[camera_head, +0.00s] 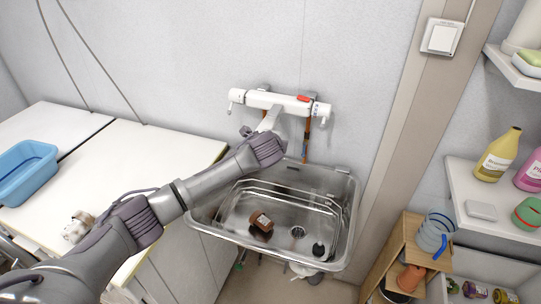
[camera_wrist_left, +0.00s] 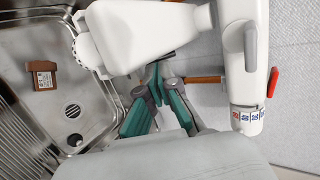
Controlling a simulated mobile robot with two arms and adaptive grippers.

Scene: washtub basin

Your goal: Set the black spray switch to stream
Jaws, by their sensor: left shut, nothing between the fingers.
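The white wall faucet (camera_head: 272,100) is above the sink, its white spout (camera_head: 268,120) reaching forward and down over the basin. In the left wrist view the spout (camera_wrist_left: 140,30) is large and close and ends in a ribbed white collar (camera_wrist_left: 88,50). My left arm reaches to the spout, and its wrist hides the spout's end in the head view. My left gripper (camera_wrist_left: 157,80) has teal and grey fingers, shut and empty, with tips close beside the spout. A small dark edge shows there, but I cannot tell whether it is the black spray switch or whether there is contact.
A white counter (camera_head: 195,150) with a blue tub (camera_head: 25,172) is at left. Shelves with bottles (camera_head: 498,155) and a wooden stool (camera_head: 405,245) stand at right.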

